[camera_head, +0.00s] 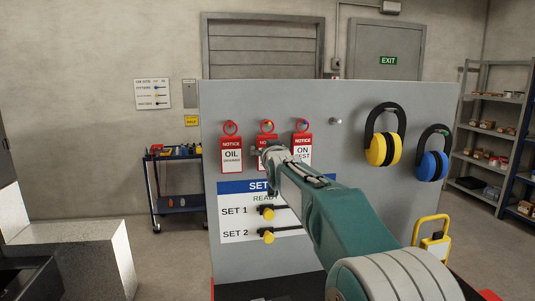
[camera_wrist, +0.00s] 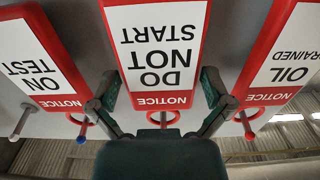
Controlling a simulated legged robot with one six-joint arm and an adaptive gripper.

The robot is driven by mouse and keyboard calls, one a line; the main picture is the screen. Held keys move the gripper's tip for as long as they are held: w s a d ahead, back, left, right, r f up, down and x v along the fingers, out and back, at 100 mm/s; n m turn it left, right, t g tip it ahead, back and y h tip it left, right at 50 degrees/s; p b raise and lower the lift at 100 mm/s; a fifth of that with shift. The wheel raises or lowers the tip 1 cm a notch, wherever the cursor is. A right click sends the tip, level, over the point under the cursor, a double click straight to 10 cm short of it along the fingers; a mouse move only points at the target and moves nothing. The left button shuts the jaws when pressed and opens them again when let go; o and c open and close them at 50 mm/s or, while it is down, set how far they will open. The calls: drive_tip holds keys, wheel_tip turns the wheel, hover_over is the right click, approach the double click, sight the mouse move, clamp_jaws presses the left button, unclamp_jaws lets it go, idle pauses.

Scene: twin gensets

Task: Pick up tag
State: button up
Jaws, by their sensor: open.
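Three red-and-white notice tags hang in a row from pegs on a grey upright board (camera_head: 350,140). The OIL DRAINED tag (camera_head: 231,155) is at left and the ON TEST tag (camera_head: 303,142) at right. The middle tag (camera_head: 266,128) is mostly hidden behind my gripper (camera_head: 272,152). In the wrist view, which is upside down, the middle DO NOT START tag (camera_wrist: 155,98) lies between the spread fingers of my gripper (camera_wrist: 157,85). The fingers are open, one beside each edge of its lower-pictured end. I cannot tell whether they touch it.
Right of the tags are a bare peg (camera_head: 335,121), yellow earmuffs (camera_head: 384,145) and blue earmuffs (camera_head: 432,160). Below is a SET panel (camera_head: 235,200) with yellow-and-black levers (camera_head: 267,236). A tool cart (camera_head: 176,200) stands behind at left, shelves (camera_head: 490,130) at right.

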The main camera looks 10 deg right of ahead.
drive_tip(key=shift+w+a, duration=0.15)
drive_tip(key=shift+a, duration=0.05)
drive_tip(key=shift+d, duration=0.15)
drive_tip(key=c, duration=0.8)
drive_tip(key=shift+o, duration=0.2)
drive_tip(key=shift+r, duration=0.55)
drive_tip(key=shift+s+r, duration=0.2)
drive_tip(key=shift+r, duration=0.05)
drive_tip(key=s, duration=1.7)
drive_tip(key=shift+s, duration=0.35)
drive_tip(key=shift+r, duration=0.1)
